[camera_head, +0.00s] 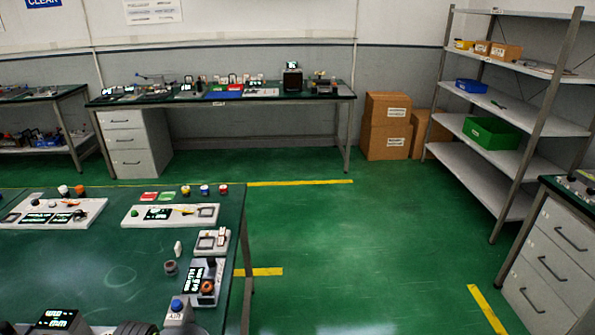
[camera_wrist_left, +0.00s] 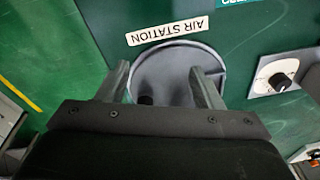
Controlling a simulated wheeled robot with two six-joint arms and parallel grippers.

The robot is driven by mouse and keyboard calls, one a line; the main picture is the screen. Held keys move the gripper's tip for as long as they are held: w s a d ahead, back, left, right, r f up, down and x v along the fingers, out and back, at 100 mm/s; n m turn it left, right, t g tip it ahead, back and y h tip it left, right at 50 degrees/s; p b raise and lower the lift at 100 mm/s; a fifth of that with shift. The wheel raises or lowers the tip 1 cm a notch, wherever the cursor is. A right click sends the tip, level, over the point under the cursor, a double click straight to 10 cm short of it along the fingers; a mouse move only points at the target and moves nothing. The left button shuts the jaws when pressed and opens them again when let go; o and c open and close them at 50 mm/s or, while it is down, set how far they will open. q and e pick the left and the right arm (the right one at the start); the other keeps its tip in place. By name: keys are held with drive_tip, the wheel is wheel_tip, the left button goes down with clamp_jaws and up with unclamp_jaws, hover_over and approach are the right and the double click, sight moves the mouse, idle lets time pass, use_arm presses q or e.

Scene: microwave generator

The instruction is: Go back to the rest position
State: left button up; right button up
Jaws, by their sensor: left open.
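My left gripper (camera_wrist_left: 160,80) shows in the left wrist view with its two fingers apart. A grey round piece (camera_wrist_left: 178,62) lies below and between the fingers, beside a white "AIR STATION" label (camera_wrist_left: 167,30) on a green surface. Nothing is seen clamped between the fingers; whether they touch the round piece I cannot tell. I cannot make out my left gripper for certain in the head view. My right gripper is in neither view.
A green workbench (camera_head: 95,262) with boards and small devices fills the lower left of the head view. A white knob panel (camera_wrist_left: 283,74) is right of the gripper. Beyond are a back bench (camera_head: 325,97), boxes (camera_head: 385,140) and shelves (camera_head: 495,165). The green floor (camera_head: 350,235) between is clear.

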use_arm(q)
drive_tip(key=s+a+r+n+t+y, duration=0.1)
drive_tip(key=s+r+n+t, duration=0.2)
drive_tip(key=s, duration=1.7)
wheel_tip(320, 180, down, 26)
drive_tip(key=a+g+b, duration=0.2)
drive_tip(key=b, duration=0.1)
drive_tip(key=s+d+f+g+b, duration=0.1)
drive_tip(key=s+f, duration=1.4)
drive_tip(key=f, duration=0.3)
drive_tip(key=shift+d+b, duration=0.25)
drive_tip(key=shift+b, duration=0.15)
